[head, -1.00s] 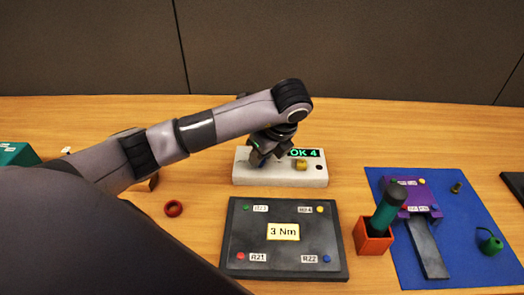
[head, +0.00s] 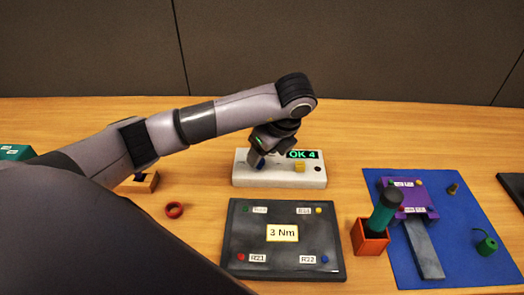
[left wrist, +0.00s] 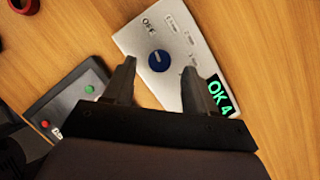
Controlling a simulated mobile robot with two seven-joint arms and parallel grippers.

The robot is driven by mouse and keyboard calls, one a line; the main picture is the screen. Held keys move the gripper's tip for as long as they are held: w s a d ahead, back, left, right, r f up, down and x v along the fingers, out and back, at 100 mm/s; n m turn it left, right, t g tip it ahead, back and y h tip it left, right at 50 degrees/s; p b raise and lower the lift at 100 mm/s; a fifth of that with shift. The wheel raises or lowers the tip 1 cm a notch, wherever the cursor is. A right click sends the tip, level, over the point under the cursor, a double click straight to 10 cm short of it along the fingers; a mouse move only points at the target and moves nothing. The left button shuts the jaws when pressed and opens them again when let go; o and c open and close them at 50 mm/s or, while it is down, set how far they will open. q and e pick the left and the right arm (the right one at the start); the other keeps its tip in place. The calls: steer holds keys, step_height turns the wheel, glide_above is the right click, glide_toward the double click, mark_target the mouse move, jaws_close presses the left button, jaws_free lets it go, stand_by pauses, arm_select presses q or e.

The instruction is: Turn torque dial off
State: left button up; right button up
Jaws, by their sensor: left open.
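The torque dial is a round blue knob (left wrist: 159,61) on a white box (left wrist: 133,40), with an OFF label and several small setting labels around it. A small pale mark shows on the knob, but I cannot tell which label it points to. In the head view the blue dial (head: 259,165) is partly hidden under my left gripper (head: 264,153). In the left wrist view my left gripper (left wrist: 158,70) is open, its two fingers apart on either side of the dial's line, holding nothing. I cannot tell whether they touch it. My right gripper is not in view.
In front lies a dark panel (head: 238,225) with a "3 Nm" card. A red-orange holder (head: 371,240) with a teal-handled tool and a blue mat (head: 385,180) are at right.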

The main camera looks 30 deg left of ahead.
arm_select(q)
steer(key=p+v, duration=0.1)
steer(key=v, duration=0.3)
steer(key=shift+d+r, duration=0.15)
steer(key=shift+r, duration=0.2)
steer(key=shift+s, duration=0.15)
